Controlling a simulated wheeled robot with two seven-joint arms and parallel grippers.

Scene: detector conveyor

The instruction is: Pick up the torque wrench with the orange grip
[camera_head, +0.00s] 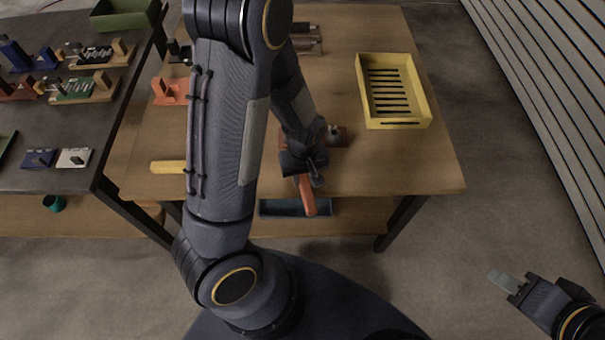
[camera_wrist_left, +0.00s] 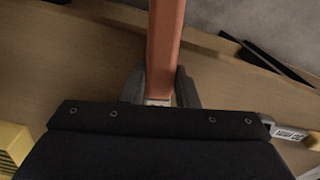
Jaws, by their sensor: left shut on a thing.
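The torque wrench's orange grip (camera_head: 307,195) shows at the front edge of the wooden table in the head view, pointing towards me. My left gripper (camera_head: 304,175) is shut on the torque wrench. In the left wrist view the orange grip (camera_wrist_left: 165,45) rises from between the two dark fingers of my left gripper (camera_wrist_left: 160,92).
A yellow slotted crate (camera_head: 427,105) stands on the table's right side. A yellow-handled thing (camera_head: 168,167) lies at the front left, and an orange holder (camera_head: 170,92) is behind it. A blue tray (camera_head: 282,208) is below the table's front edge. A dark table with several parts (camera_head: 120,150) stands left.

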